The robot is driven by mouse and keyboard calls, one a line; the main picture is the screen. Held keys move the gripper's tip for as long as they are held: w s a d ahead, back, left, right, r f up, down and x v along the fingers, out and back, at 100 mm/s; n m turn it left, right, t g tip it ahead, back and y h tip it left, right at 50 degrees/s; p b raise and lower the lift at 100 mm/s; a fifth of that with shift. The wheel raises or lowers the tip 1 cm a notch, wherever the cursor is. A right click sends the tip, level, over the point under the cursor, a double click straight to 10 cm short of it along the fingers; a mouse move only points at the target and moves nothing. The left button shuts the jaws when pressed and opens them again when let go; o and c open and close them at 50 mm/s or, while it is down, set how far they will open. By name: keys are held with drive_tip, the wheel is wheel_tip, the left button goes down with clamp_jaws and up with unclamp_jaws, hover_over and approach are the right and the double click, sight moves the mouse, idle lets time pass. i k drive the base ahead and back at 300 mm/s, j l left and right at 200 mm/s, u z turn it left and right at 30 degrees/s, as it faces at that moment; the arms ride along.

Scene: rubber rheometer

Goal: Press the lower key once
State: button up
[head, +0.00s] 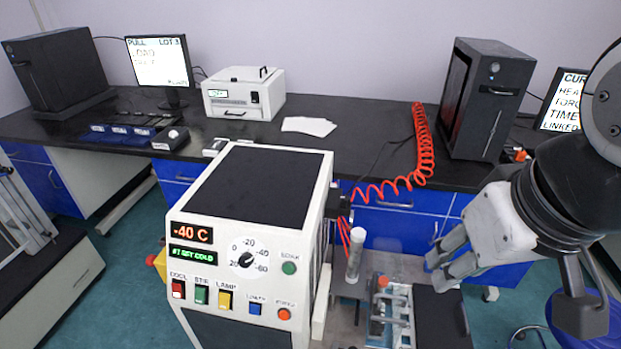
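The white cabinet (262,206) with a black top stands at the front centre.
Displays read -40 C (192,233) and a green text line (192,256). A dial (249,252) and green button (289,268) sit beside them. A clear cylinder (355,255) and a metal fixture (392,312) stand between cabinet and gripper. A red coiled hose (424,140) hangs behind.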

sight(254, 309)
drive_tip(key=u, duration=0.75)
drive_tip(key=i+j+z, duration=0.25)
drive_tip(key=i+j, duration=0.15)
drive_tip(key=j, duration=0.15)
drive_tip(key=k+l+u, duration=0.4)
drive_tip(key=k+l, duration=0.15)
drive_tip(key=k+l+u, duration=0.35)
drive_tip(key=k, duration=0.3)
